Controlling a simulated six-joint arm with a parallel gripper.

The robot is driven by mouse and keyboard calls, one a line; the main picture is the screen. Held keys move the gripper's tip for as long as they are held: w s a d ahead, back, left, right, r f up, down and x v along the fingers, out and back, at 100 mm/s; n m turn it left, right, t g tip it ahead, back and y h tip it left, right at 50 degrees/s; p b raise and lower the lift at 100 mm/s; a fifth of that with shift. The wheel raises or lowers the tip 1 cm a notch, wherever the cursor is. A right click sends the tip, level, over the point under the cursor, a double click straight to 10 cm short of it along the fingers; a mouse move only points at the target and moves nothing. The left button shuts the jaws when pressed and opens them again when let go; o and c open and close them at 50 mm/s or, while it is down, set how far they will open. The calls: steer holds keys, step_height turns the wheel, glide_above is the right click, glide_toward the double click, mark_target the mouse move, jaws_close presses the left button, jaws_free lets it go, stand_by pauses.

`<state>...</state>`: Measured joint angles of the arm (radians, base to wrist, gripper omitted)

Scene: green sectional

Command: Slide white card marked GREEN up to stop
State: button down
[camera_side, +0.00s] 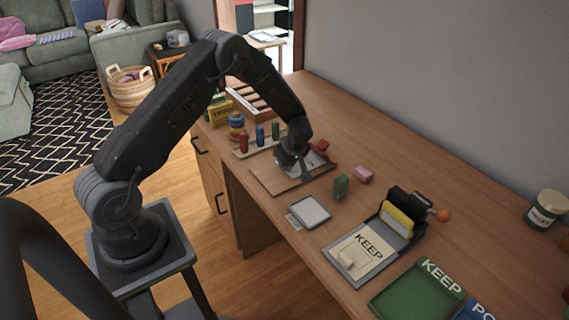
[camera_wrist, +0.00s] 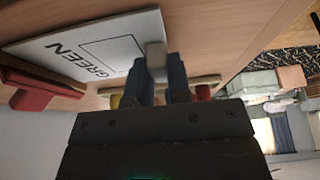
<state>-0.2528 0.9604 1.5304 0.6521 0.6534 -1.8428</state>
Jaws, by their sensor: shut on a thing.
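The white card marked GREEN (camera_wrist: 95,52) lies on a wooden board (camera_wrist: 215,30) in the wrist view. A small pale block-shaped knob (camera_wrist: 155,54) stands at the card's edge. My gripper (camera_wrist: 159,76) has its two fingers on either side of this knob and is shut on it. In the side view my gripper (camera_side: 291,165) is low over the wooden board (camera_side: 268,181), and hides much of the card. I cannot tell whether the card touches any stop.
A green block (camera_side: 341,186) and pink block (camera_side: 363,174) stand right of the board. A grey-rimmed pad (camera_side: 309,211) and a KEEP card (camera_side: 362,252) in a fixture lie nearer. A green tray (camera_side: 415,292) is front right.

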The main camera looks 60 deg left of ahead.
steer(key=shift+w, duration=0.45)
steer(key=c, duration=1)
jaws_free()
